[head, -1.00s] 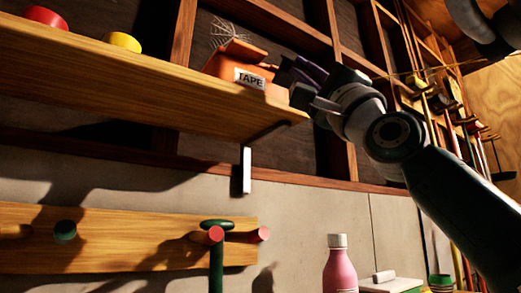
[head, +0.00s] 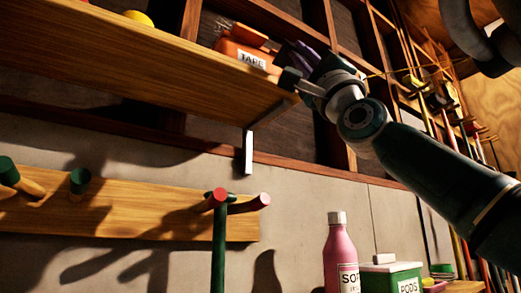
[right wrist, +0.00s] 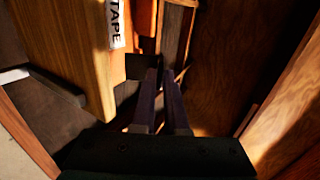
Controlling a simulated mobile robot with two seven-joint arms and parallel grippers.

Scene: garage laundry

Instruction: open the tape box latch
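The orange tape box (head: 228,48) with its white TAPE label stands on the wooden shelf, near the shelf's right end. Its label (right wrist: 116,24) shows sideways at the top of the right wrist view. My right gripper (head: 288,52) is just right of the box, above the shelf end. In the right wrist view its two dark purple fingers (right wrist: 160,74) are close together with a narrow gap and nothing clearly between them. A dark square piece (right wrist: 139,66) lies by the left fingertip; I cannot tell whether it is the latch or whether they touch. My left gripper is out of view.
The wooden shelf (head: 130,65) has a yellow roll (head: 138,17) farther left and a bracket (head: 247,152) below. A peg rail (head: 120,212) is on the wall underneath. A pink bottle (head: 341,255) and a green pods box (head: 392,278) stand at lower right.

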